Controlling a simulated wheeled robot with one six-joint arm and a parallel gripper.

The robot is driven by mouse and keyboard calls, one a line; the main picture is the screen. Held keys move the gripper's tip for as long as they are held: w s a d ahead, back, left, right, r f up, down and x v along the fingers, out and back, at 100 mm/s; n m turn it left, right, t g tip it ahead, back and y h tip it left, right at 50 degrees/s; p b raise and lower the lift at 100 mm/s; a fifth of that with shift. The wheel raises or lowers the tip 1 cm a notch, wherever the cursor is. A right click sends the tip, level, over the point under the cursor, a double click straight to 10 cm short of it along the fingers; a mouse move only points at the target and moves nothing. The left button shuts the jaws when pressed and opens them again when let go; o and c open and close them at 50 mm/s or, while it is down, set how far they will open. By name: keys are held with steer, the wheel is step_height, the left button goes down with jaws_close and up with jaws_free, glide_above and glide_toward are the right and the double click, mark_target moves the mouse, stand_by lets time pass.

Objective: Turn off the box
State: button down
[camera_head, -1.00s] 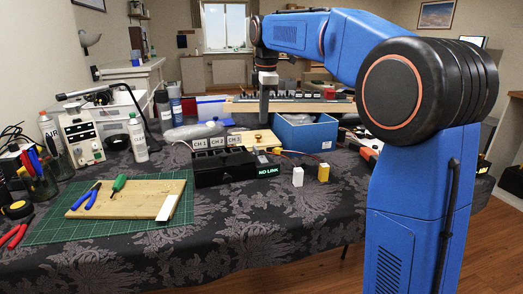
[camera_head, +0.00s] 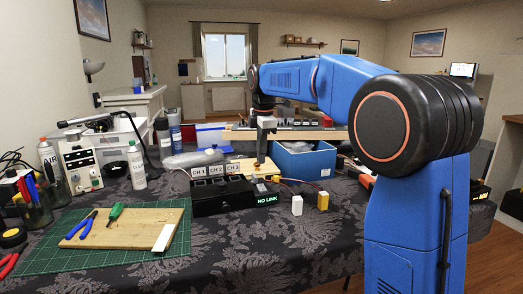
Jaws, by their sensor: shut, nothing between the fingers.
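The black box (camera_head: 225,200) stands on the patterned cloth at the table's middle, with white labels CH 1, CH 2 and CH 3 along its back. A small display (camera_head: 268,199) at its right end reads NO LINK in green. A light wooden board (camera_head: 240,168) with a brass-coloured knob lies just behind the box. My gripper (camera_head: 262,164) points down over this board, behind and to the right of the CH 3 label. It is shut and holds nothing. The fingertips are small here, and I cannot tell whether they touch the knob, which they partly hide.
A blue bin (camera_head: 305,163) stands right of my gripper. Red cables run to a white plug (camera_head: 297,205) and a yellow plug (camera_head: 322,201). A green mat (camera_head: 50,254) with a wooden board and tools lies at left. A spray bottle (camera_head: 137,165) stands behind it.

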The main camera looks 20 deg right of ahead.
mark_target(260, 186)
steer(key=f, duration=0.6)
steer(key=w+f, duration=0.1)
steer(key=f, duration=0.2)
steer(key=shift+f, duration=0.15)
steer(key=shift+w+f, duration=0.15)
steer(key=shift+f, duration=0.1)
steer(key=shift+s, duration=0.85)
steer(key=shift+r, duration=0.4)
step_height(260, 186, up, 13)
steer(key=s, duration=0.1)
steer(key=shift+s+r, duration=0.15)
steer(key=shift+s, duration=0.15)
